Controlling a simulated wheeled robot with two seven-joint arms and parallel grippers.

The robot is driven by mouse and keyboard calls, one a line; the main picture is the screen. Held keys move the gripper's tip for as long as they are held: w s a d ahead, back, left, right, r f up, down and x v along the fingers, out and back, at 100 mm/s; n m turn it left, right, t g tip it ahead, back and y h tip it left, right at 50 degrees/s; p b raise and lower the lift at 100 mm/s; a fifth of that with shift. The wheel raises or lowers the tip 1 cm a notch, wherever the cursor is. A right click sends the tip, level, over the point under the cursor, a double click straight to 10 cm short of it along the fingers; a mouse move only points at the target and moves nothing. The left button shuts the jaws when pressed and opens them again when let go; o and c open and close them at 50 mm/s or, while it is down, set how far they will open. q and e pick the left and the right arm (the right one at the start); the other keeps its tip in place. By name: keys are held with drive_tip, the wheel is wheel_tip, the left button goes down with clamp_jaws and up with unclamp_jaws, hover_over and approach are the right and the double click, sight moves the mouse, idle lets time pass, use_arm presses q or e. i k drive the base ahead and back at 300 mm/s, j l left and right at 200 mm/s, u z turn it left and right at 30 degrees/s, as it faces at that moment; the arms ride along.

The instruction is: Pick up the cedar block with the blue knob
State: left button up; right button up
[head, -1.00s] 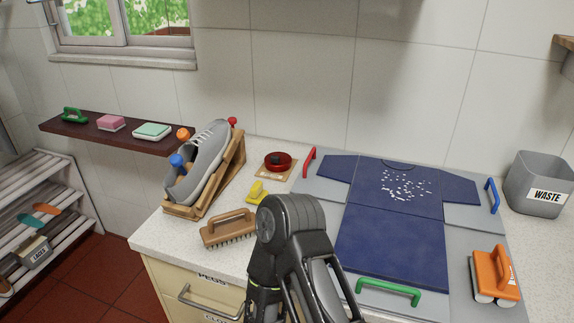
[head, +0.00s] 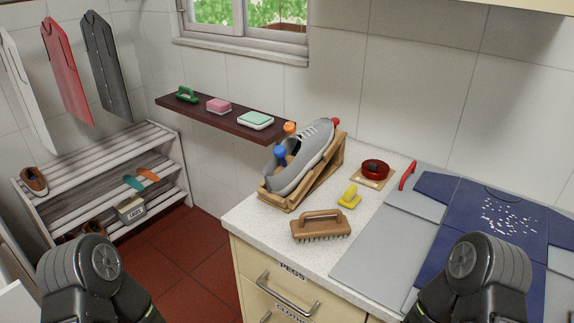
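A round blue knob (head: 280,152) shows at the heel opening of a grey shoe (head: 303,160). Any cedar block under this knob is hidden by the shoe. The shoe rests tilted, toe up, on a wooden stand (head: 320,178) at the left end of the counter. An orange knob (head: 290,127) shows behind the shoe and a red knob (head: 336,121) by its toe end. My two dark arms show at the bottom left and bottom right, but neither gripper's fingers are in view.
A wooden brush (head: 321,224), a yellow item (head: 349,196) and a red round item (head: 375,168) lie near the stand. A dark wall shelf (head: 222,122) is behind it. A slatted rack (head: 105,175) stands left. Bare counter (head: 250,220) lies before the stand.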

sight(279, 152)
drive_tip(key=z, duration=0.45)
drive_tip(key=j+z, duration=0.15)
drive_tip(key=z, duration=0.8)
drive_tip(key=k+j+z, duration=0.15)
drive_tip(key=j+z, duration=0.2)
drive_tip(key=k+j+z, duration=0.5)
drive_tip(key=j+z, duration=0.2)
drive_tip(key=k+j, duration=0.5)
